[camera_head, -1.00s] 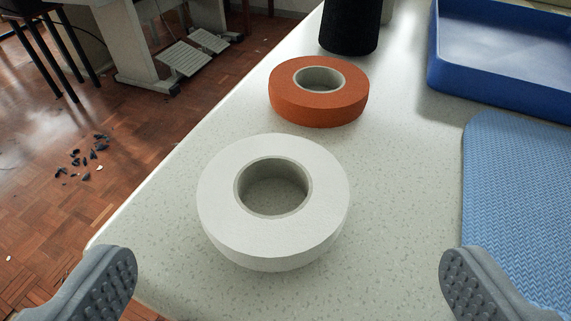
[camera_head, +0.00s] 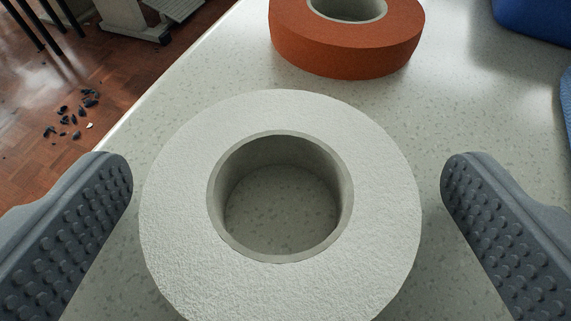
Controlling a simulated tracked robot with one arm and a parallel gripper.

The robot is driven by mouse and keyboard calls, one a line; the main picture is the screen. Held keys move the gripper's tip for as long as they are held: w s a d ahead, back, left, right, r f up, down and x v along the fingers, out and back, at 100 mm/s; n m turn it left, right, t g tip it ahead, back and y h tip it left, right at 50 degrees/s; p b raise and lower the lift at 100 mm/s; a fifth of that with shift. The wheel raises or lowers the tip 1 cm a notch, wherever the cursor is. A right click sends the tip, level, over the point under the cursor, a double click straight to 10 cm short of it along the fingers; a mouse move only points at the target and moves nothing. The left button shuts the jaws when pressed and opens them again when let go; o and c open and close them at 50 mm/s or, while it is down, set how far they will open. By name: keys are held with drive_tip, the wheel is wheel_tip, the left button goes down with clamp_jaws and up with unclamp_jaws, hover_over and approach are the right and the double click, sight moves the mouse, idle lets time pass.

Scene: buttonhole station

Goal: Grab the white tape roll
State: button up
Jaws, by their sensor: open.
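The white tape roll (camera_head: 380,205) lies flat on the speckled pale table, large in the middle of the view. The tabletop shows through its round hole. My gripper (camera_head: 287,175) is open, with one grey studded finger to the left of the roll and the other to the right. A gap shows between each fingertip and the roll's outer side. The lower edge of the roll is cut off by the picture's bottom.
An orange tape roll (camera_head: 345,45) lies just behind the white one. A blue tray (camera_head: 540,18) is at the top right corner, and a blue mat edge (camera_head: 567,100) shows at the right. The table's left edge drops to a wooden floor.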

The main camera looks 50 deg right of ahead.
drive_tip(key=c, duration=1)
drive_tip(key=shift+r, duration=0.15)
drive_tip(key=shift+c, duration=0.2)
